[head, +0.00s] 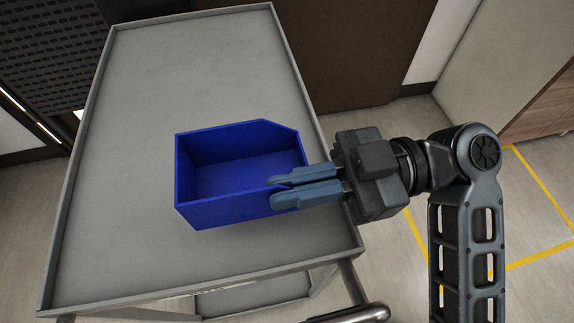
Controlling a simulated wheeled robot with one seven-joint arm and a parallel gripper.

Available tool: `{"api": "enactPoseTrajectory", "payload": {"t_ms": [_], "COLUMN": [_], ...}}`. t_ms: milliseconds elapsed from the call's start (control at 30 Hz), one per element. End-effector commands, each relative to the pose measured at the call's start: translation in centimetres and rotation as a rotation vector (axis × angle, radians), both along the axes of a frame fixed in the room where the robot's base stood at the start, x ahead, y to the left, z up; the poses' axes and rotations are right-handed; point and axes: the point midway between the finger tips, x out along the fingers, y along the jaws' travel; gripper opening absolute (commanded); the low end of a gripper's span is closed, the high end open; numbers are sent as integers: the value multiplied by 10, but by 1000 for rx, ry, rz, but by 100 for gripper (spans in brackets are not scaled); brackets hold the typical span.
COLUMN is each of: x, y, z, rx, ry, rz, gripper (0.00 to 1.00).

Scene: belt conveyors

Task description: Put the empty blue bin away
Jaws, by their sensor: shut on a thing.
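The blue bin (225,213) is in the middle of the head view, over the grey top of a cart. It is upright and its inside is empty. My gripper (276,192) comes in from the right and is shut on the bin's near right wall, by the right corner. One finger is on the inner side of the wall and the other on the outer side. I cannot tell whether the bin's base touches the cart top or hangs a little above it.
The grey cart (118,190) has a low raised rim and a bare top around the bin. A lower shelf (255,293) and a metal handle (350,314) show at its near side. Yellow floor lines (540,180) lie at the right. A dark perforated panel (50,50) stands at the back left.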

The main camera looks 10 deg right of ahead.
Motion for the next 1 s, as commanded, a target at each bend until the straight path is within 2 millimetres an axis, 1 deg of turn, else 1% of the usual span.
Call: {"api": "enactPoseTrajectory", "payload": {"t_ms": [33, 100, 200, 300, 467, 600, 700, 800, 1000], "x": [12, 26, 41, 51, 56, 56, 56, 55, 55], "y": [-2, -4, -5, -7, -7, -7, -7, -7, -7], "z": [-6, -14, -24, -30, -39, -59, -70, -74, -74], "rx": [0, 0, 0, 0, 0, 0, 0, 0, 0], "ry": [2, 1, 1, -1, 1, 4, 2, 0, -1], "rz": [-2, -2, -1, -2, -2, -3, -2, -2, -2], "gripper": [0, 0, 0, 0, 0, 0, 0, 0, 0]}}
